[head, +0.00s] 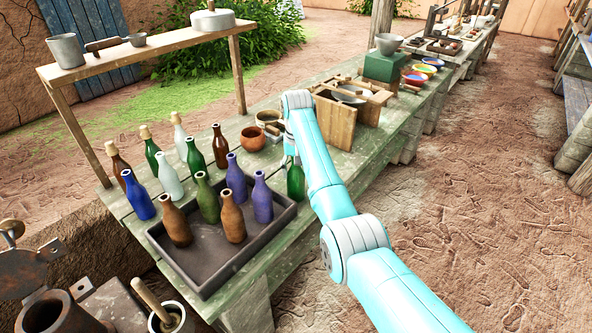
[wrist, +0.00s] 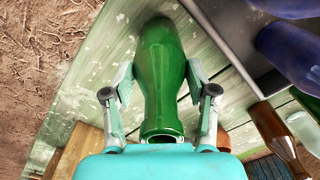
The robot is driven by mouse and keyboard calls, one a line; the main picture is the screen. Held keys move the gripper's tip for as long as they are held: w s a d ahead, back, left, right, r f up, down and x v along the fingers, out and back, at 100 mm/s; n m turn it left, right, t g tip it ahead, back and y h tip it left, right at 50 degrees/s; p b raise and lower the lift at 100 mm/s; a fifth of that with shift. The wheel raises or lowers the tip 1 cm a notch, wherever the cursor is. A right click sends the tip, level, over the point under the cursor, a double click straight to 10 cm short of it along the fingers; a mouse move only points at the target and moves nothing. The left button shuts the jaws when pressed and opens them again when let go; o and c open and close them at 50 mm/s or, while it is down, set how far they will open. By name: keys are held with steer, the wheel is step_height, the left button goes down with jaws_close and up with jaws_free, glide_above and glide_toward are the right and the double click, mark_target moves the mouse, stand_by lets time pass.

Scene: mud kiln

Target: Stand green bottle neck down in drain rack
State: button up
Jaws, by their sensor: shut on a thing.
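My gripper (head: 291,159) is shut on a green bottle (head: 295,182), beside the dark tray's right side. The bottle is about upright with its neck up. In the wrist view, the gripper's fingers (wrist: 158,75) close on both sides of the green bottle (wrist: 160,50), its open mouth towards my palm. I cannot tell whether its base touches the table. A wooden slatted stand (head: 337,122), possibly the drain rack, stands on the table beyond my gripper, partly hidden by my arm.
The dark tray (head: 208,288) holds several upright bottles; more stand behind it, including a blue bottle (head: 138,196) and a corked green bottle (head: 153,157). A brown bowl (head: 252,139) sits near the stand. A raised shelf (head: 150,48) runs along the table's back.

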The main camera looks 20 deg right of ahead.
steer(key=o, duration=1.3)
steer(key=shift+f, duration=0.1)
steer(key=shift+c, duration=0.2)
step_height(320, 180, up, 12)
steer(key=shift+d+r, duration=0.1)
steer(key=shift+r, duration=0.05)
